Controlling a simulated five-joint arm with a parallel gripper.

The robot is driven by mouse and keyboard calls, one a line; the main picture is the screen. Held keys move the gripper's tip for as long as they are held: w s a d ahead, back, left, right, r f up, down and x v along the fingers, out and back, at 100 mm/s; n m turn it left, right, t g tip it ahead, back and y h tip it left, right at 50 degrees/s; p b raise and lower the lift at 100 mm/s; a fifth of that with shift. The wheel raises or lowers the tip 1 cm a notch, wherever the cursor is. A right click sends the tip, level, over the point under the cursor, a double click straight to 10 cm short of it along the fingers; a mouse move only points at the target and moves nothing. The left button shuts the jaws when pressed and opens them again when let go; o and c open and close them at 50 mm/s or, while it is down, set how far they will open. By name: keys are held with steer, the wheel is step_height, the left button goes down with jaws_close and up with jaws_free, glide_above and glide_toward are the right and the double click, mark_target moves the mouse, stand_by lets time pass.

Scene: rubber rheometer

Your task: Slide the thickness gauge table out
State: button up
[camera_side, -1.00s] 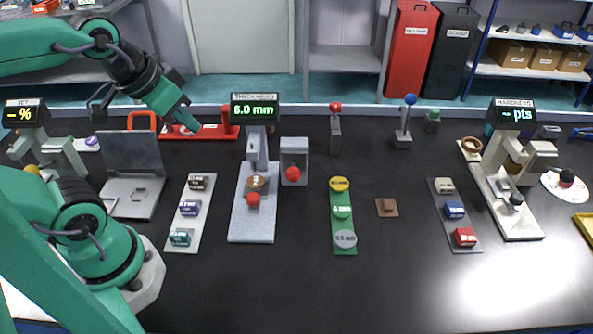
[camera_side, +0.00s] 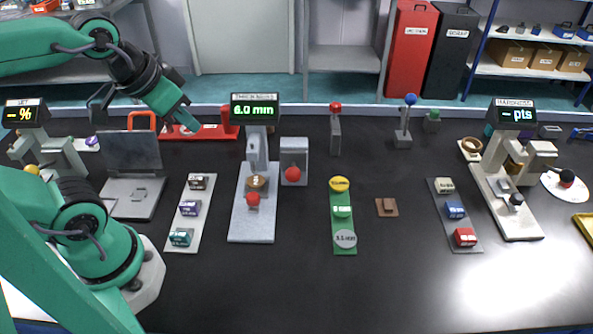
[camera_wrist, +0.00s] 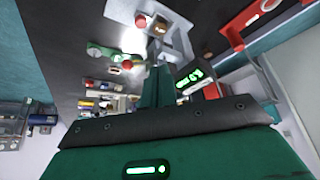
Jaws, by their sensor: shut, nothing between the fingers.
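The thickness gauge (camera_side: 257,215) stands left of centre in the side view, a pale grey base with a column and a lit green display (camera_side: 254,108) reading in mm. Its small table with a red knob (camera_side: 253,199) is at the front of the column. A round tan piece (camera_side: 257,182) is under the gauge's foot. My gripper (camera_side: 190,125) is up and to the left of the gauge, above the bench and apart from it. Its teal fingers (camera_wrist: 158,86) show closed together in the wrist view, holding nothing. A lit green display (camera_wrist: 189,77) also shows there.
A grey block with a red ball (camera_side: 293,165) stands just right of the gauge. A sample strip (camera_side: 189,222) lies to its left and a green strip (camera_side: 342,226) to its right. A red stand (camera_side: 210,131) is behind my gripper. The bench front is clear.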

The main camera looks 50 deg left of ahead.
steer(key=o, duration=1.1)
steer(key=shift+w+f+m, duration=0.1)
steer(key=shift+w+m, duration=0.05)
steer(key=shift+m, duration=0.15)
steer(key=shift+c, duration=0.2)
steer(key=m+g, duration=0.6)
steer(key=m, duration=1.7)
glide_above(252, 195)
steer(key=shift+w+f, duration=0.1)
steer(key=shift+f, duration=6.5)
steer(key=shift+f, duration=0.15)
steer(key=shift+f, duration=3.75)
